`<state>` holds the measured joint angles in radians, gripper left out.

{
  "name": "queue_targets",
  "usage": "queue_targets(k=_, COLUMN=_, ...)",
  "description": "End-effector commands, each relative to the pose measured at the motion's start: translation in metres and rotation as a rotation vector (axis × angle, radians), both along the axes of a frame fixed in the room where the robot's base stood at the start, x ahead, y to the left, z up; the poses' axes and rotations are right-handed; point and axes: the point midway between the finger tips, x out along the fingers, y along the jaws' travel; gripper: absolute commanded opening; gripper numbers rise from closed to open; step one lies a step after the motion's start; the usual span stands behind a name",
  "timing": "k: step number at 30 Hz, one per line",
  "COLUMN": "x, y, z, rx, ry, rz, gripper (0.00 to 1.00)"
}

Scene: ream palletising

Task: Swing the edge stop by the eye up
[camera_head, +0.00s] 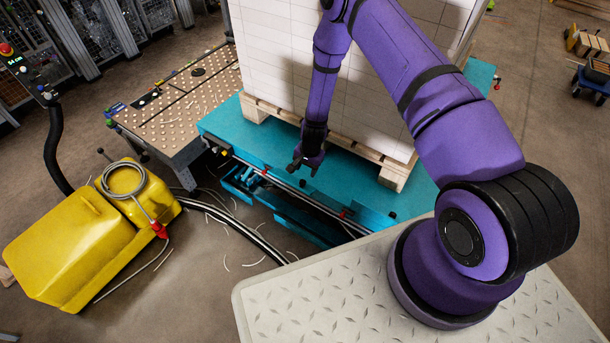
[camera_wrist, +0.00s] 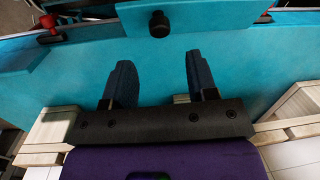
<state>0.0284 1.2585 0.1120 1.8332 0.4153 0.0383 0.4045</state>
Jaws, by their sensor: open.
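The edge stop shows in the wrist view as a teal plate (camera_wrist: 190,22) at the edge of the teal table. A round black knob (camera_wrist: 158,24), which I take for its eye, stands on it; a small dark knob also shows in the head view (camera_head: 303,183). My gripper (camera_head: 303,169) hangs fingers-down over the table's front edge. In the wrist view my gripper (camera_wrist: 160,75) is open and empty, its two dark fingers apart. The knob lies beyond the fingertips, roughly centred between them and not touching. Whether the stop stands tilted is hard to tell.
A tall white ream stack (camera_head: 350,95) on a wooden pallet (camera_head: 395,172) stands close behind my gripper. Red-tipped fittings (camera_head: 265,172) line the table's front rail. A yellow container (camera_head: 75,245) with a hose stands left. A studded conveyor table (camera_head: 180,105) adjoins at left.

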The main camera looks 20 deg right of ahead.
Motion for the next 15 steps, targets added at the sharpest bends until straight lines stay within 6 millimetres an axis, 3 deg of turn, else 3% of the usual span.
queue_targets(k=6, x=0.0, y=-0.005, z=0.033, rx=-0.001, ry=-0.001, rz=0.0, gripper=0.53)
queue_targets(k=15, x=-0.001, y=-0.006, z=0.048, rx=0.0, ry=0.002, rz=-0.001, gripper=0.53)
